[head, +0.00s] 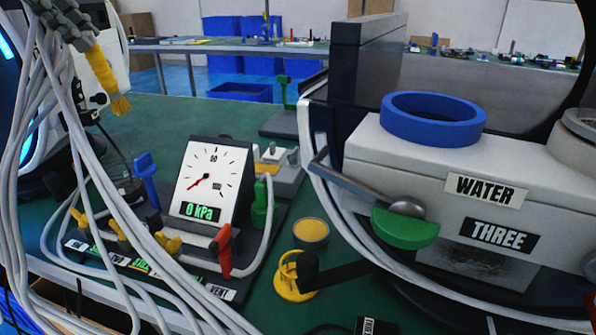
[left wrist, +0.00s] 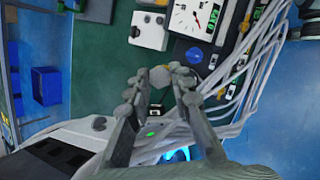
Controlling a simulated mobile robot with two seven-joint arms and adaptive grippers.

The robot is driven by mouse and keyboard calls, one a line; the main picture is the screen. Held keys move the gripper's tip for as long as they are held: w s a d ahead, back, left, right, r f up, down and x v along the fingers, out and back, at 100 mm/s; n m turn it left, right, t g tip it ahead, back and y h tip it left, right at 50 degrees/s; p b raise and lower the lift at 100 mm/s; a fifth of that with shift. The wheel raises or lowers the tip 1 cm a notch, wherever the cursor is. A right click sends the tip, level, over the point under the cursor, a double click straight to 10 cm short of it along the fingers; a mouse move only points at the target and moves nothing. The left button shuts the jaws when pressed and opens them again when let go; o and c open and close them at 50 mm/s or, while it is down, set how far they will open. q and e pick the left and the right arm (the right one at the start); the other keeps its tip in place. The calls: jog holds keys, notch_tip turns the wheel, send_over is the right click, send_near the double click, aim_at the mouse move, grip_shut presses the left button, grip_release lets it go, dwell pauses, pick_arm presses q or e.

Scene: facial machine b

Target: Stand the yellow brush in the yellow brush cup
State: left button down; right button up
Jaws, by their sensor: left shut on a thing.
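My left gripper (head: 76,34) is at the upper left of the head view, shut on the yellow brush (head: 101,70). The brush slants down to the right, with its tan bristles lowest, in the air above the green table. In the left wrist view the fingers of my left gripper (left wrist: 160,85) close around a small pale round end, probably the brush. A short round cup with a yellow top (head: 311,232) stands on the table at lower centre; it looks like the yellow brush cup. The brush is well up and left of it. My right gripper is not in view.
A yellow ring-shaped part (head: 291,276) lies just in front of the cup. A gauge panel (head: 212,180) with coloured valves and white hoses stands left of it. A white machine (head: 440,165) with a blue ring fills the right.

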pick_arm(q)
jog(key=shift+r, duration=1.95)
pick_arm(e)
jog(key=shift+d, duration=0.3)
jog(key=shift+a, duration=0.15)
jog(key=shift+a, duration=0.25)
